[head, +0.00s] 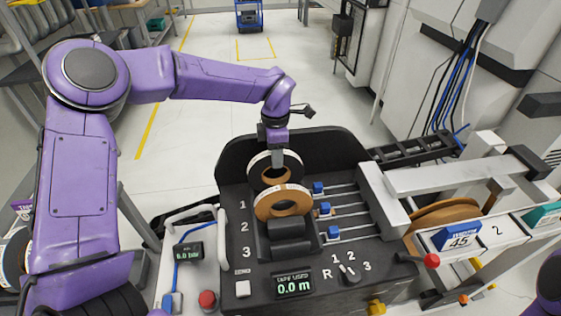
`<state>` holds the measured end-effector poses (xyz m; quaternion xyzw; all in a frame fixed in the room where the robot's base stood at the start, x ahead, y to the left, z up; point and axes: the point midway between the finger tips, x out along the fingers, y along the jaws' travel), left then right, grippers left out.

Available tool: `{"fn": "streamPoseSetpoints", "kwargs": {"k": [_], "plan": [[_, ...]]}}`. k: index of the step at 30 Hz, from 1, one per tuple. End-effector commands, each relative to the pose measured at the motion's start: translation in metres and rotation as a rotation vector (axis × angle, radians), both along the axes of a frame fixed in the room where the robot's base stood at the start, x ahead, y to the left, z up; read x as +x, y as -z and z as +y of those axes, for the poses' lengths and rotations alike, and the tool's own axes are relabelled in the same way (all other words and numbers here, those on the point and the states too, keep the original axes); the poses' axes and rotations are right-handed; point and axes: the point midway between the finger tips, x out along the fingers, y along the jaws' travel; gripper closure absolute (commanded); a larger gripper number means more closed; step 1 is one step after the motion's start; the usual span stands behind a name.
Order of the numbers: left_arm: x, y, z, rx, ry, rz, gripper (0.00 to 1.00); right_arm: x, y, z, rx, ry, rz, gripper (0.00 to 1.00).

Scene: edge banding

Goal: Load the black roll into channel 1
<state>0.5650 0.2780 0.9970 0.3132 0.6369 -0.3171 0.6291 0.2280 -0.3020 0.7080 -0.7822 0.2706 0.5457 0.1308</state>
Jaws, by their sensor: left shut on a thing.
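The black roll (293,170) has a dark face, a pale printed rim and a brown core. It stands upright at the back of the black edge-banding magazine (340,150), level with the rear slot near the label 1 (242,204). My left gripper (276,160) comes down from above and is shut on its upper part. I cannot tell whether the roll rests on the channel floor. A wood-coloured roll (264,210) stands just in front and hides its lower part. My right gripper is out of view.
A black block (287,226) sits in front of the wood-coloured roll. Several blue-knobbed rods (325,208) lie right of the rolls. A selector knob (350,275) and a display reading 0.0 m (293,285) are in front. A larger brown roll (440,215) is at right.

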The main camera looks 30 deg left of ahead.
Motion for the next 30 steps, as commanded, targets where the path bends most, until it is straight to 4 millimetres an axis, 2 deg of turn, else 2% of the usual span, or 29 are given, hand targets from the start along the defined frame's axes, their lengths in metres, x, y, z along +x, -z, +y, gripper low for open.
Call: {"fn": "streamPoseSetpoints", "kwargs": {"k": [7, 13, 28, 29, 30], "plan": [[0.012, 0.015, -0.008, 0.0, 0.002, -0.002, 1.0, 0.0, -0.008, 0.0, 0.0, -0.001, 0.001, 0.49], [0.016, 0.048, -0.009, 0.0, 0.004, 0.001, 1.0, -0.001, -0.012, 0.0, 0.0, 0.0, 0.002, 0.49], [0.016, 0.058, -0.007, 0.0, 0.001, 0.0, 1.0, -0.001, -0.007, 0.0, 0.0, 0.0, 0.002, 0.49], [0.015, 0.058, -0.007, 0.0, 0.0, 0.001, 0.66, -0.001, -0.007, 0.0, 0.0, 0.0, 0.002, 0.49], [0.015, 0.058, -0.007, 0.0, 0.0, 0.001, 0.53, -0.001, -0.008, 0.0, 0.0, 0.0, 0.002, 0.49]]}}
